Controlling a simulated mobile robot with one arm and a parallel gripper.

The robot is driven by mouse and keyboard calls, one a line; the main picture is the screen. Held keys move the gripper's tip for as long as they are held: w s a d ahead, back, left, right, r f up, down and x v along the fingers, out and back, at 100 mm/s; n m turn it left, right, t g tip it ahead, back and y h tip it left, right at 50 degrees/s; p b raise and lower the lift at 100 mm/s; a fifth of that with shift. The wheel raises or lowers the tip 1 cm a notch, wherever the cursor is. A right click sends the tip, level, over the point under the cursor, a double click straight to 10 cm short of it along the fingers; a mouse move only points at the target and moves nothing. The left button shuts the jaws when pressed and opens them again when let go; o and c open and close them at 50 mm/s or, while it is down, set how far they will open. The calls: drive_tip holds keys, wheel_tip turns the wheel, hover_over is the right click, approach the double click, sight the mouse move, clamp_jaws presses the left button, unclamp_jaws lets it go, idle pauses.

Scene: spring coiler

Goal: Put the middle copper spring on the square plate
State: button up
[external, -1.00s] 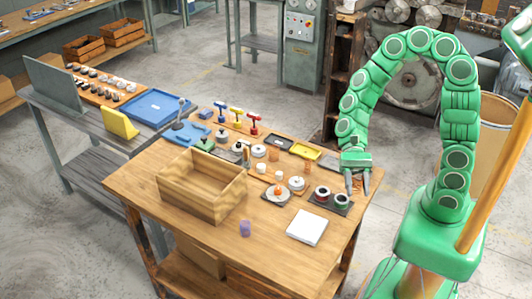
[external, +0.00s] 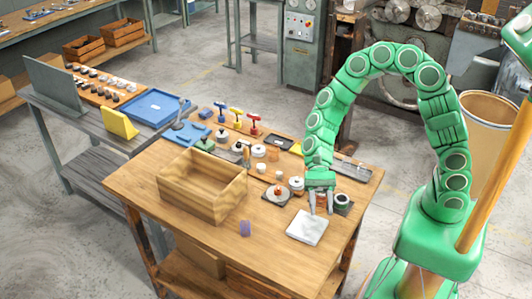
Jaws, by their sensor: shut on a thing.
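The square plate (external: 306,227) is pale and lies flat near the front right of the workbench. My gripper (external: 321,210) points down at the plate's back right edge, with its fingers close together. A small reddish copper patch shows between the fingers; I take it as the copper spring (external: 321,200) held there, though it is tiny and the fingers partly hide it. A reddish spool behind it is mostly hidden by my gripper. Other copper springs cannot be made out clearly.
A dark-rimmed spool (external: 342,202) stands just right of my gripper. A round dish with an orange thing (external: 278,194) and a white-topped spool (external: 297,185) are to the left. A wooden box (external: 205,205) stands farther left. A long grey tray (external: 366,174) lies behind.

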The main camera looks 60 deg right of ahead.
hover_over(308, 229)
drive_tip(key=shift+a+f, duration=0.1)
drive_tip(key=shift+f, duration=3.4)
drive_tip(key=shift+f, duration=0.1)
drive_tip(key=o, duration=1)
drive_tip(key=shift+o, duration=0.2)
drive_tip(key=v, duration=1.2)
drive_tip(key=shift+s, duration=0.15)
